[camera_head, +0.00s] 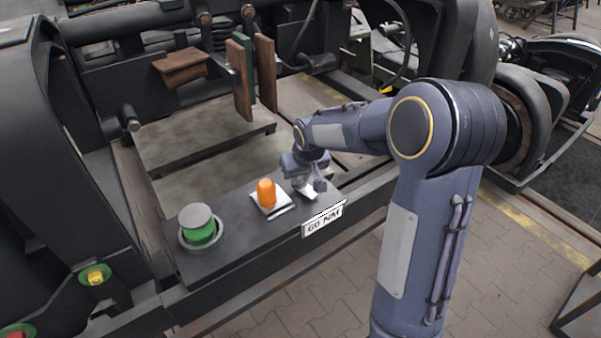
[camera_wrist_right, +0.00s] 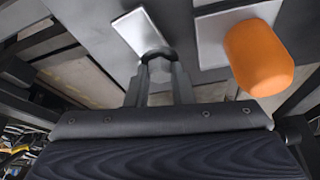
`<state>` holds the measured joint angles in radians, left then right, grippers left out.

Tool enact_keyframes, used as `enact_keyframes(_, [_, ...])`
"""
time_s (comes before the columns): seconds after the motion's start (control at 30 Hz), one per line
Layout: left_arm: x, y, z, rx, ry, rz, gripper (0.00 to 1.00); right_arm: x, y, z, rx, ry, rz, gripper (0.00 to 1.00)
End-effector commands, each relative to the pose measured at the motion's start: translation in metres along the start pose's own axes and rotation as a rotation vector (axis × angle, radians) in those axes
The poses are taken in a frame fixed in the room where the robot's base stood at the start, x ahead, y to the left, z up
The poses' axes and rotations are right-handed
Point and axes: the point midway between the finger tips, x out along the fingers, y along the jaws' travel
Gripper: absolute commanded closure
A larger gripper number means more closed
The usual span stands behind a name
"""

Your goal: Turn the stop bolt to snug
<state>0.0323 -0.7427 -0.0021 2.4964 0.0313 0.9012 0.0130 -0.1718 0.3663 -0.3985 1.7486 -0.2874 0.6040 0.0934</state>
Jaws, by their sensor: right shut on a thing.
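My right gripper (camera_head: 304,186) reaches down to the right end of the dark beam top. In the right wrist view its two fingers (camera_wrist_right: 158,75) are shut on a dark round bolt head, the stop bolt (camera_wrist_right: 157,54). The bolt stands at the end of a pale metal plate (camera_wrist_right: 139,30); this plate (camera_head: 311,193) is partly hidden by the gripper in the head view. How tight the bolt is cannot be told. My left gripper is not in view.
An orange rounded knob (camera_head: 266,192) stands on its own pale plate left of the gripper. A green, grey-topped cylinder (camera_head: 198,227) sits in a ring farther left. A "60 NM" label (camera_head: 323,219) is on the front edge. Brown and green slabs (camera_head: 242,77) hang behind.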

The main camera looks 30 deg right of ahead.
Motion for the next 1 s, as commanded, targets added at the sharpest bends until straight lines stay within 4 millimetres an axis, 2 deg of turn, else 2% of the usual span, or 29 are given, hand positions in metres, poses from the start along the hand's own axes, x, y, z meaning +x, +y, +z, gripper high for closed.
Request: enact_keyframes(1.0, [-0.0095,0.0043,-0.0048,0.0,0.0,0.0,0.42,0.0,-0.0055,-0.0043,0.894,0.002,0.372,1.0])
